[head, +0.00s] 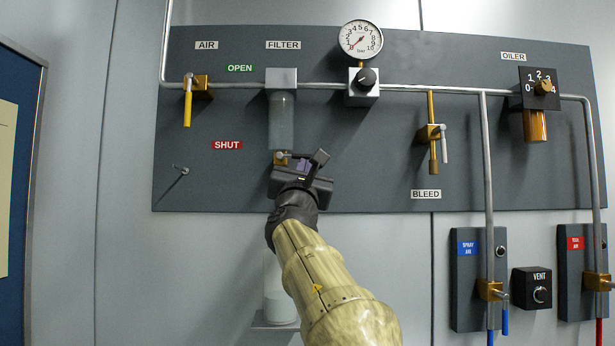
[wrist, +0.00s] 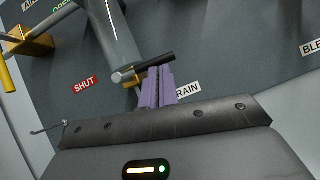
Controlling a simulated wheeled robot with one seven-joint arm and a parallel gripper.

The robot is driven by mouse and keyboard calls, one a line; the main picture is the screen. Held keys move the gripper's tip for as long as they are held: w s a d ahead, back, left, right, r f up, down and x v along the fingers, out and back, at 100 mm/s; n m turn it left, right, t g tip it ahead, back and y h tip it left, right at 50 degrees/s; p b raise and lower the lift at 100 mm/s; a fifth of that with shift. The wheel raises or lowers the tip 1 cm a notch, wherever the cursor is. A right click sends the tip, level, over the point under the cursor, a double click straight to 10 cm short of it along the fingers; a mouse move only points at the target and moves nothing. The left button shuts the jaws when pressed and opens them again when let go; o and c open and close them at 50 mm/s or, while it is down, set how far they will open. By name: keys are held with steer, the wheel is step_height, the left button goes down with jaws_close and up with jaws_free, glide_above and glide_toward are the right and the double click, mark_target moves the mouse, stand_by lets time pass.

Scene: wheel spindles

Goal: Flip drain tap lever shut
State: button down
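The drain tap is a small brass fitting (head: 281,157) under the clear filter bowl (head: 281,122). Its lever (wrist: 145,67), a dark rod with a silver end, lies roughly crosswise in the wrist view, its right end a little higher. My gripper (wrist: 160,72) has purple fingers lying side by side, which look shut. Their tips are at the lever, overlapping it in the picture; I cannot tell whether they touch it. No part of the lever shows clearly between the fingers. In the head view my gripper (head: 303,164) hides much of the tap. The drain label (wrist: 188,90) is partly covered.
A grey panel (head: 370,150) carries pipes, the yellow air lever (head: 187,108), the bleed valve (head: 432,133), a pressure gauge (head: 361,40) and the oiler (head: 537,122). A bottle (head: 281,305) stands on a shelf below, partly behind my arm. The panel right of my gripper is mostly clear.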

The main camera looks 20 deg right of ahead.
steer(key=shift+d, duration=0.2)
stand_by(0.3)
steer(key=w+d+f+b+v, duration=0.1)
steer(key=f+b+v, duration=0.1)
steer(key=b+v, duration=0.8)
step_height(320, 180, down, 2)
steer(key=shift+s+a, duration=0.2)
steer(key=shift+s, duration=0.8)
steer(key=shift+w, duration=0.1)
